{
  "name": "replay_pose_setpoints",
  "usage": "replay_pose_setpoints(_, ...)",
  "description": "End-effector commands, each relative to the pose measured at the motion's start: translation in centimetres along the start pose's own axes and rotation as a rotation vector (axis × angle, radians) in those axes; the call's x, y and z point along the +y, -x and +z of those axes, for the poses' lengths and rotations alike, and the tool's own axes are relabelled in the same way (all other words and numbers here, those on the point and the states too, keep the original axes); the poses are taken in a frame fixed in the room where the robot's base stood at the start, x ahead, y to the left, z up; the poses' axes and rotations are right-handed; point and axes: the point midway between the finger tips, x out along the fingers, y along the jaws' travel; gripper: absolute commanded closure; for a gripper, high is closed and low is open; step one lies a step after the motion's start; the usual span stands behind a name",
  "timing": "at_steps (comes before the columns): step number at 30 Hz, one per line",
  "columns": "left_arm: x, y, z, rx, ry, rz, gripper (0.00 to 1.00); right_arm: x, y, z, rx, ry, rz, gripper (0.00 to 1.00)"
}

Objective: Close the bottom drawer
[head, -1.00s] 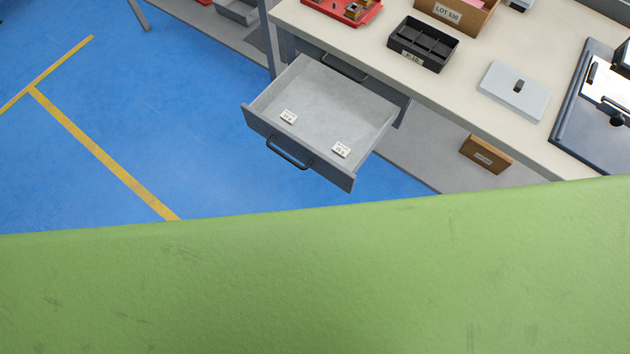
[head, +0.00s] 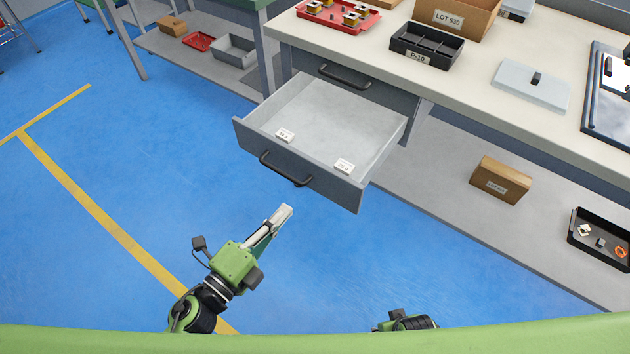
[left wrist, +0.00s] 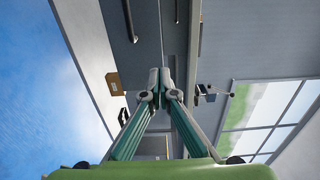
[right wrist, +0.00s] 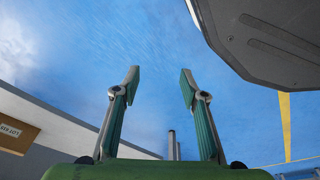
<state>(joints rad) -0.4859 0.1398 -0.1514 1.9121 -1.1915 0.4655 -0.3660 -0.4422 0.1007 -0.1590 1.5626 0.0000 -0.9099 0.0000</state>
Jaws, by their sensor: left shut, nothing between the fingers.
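The bottom drawer (head: 300,178) is pulled out from under the bench in the head view, with a dark bar handle (head: 285,170) on its grey front. Two small white labelled items lie inside it. A shut drawer (head: 370,92) with its own handle is above it. My left gripper (head: 285,212) is in front of the drawer, below the handle in the picture, apart from it. Its fingers are together and empty, also in the left wrist view (left wrist: 160,80). My right gripper (right wrist: 160,80) is open and empty over blue floor in the right wrist view; its fingers are hidden in the head view.
The bench top (head: 470,90) holds a red tray (head: 340,16), a black divided bin (head: 427,45) and a grey lid (head: 530,86). A cardboard box (head: 500,180) and a black tray (head: 600,240) are on the lower shelf. The blue floor left of the drawer is clear.

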Motion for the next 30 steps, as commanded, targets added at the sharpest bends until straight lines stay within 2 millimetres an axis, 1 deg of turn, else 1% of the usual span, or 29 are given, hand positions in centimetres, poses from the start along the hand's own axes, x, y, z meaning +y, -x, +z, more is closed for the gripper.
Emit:
replay_pose_setpoints(1, -0.3, -1.1, 0.1, 0.000, -0.001, -0.005, 1.00, 0.0, -0.1, 0.1, -0.001, 0.000, 0.000, 0.60)
replay_pose_setpoints(9, -0.2, -7.0, 0.1, -0.002, 0.002, -0.004, 1.00, -0.1, -1.0, 1.0, -0.007, 0.002, -0.001, 0.60)
replay_pose_setpoints(12, -0.2, -8.9, 0.1, -0.001, 0.003, -0.004, 1.00, -0.1, -1.2, 1.2, -0.009, 0.002, -0.001, 0.60)
replay_pose_setpoints(15, -0.1, -10.3, 0.0, -0.001, 0.003, -0.002, 1.00, -0.1, -1.2, 1.1, -0.009, 0.002, -0.001, 0.60)
replay_pose_setpoints(18, 0.0, -11.3, 0.1, -0.001, 0.003, -0.001, 1.00, -0.1, -1.1, 1.0, -0.008, 0.002, 0.000, 0.60)
replay_pose_setpoints(21, 0.0, -11.9, 0.1, -0.002, 0.003, -0.001, 1.00, 0.0, -1.0, 0.8, -0.003, 0.002, 0.000, 0.60)
replay_pose_setpoints(30, 0.0, -12.1, 0.1, -0.001, 0.003, 0.000, 1.00, 0.0, -0.9, 0.6, -0.001, 0.001, 0.000, 0.60)
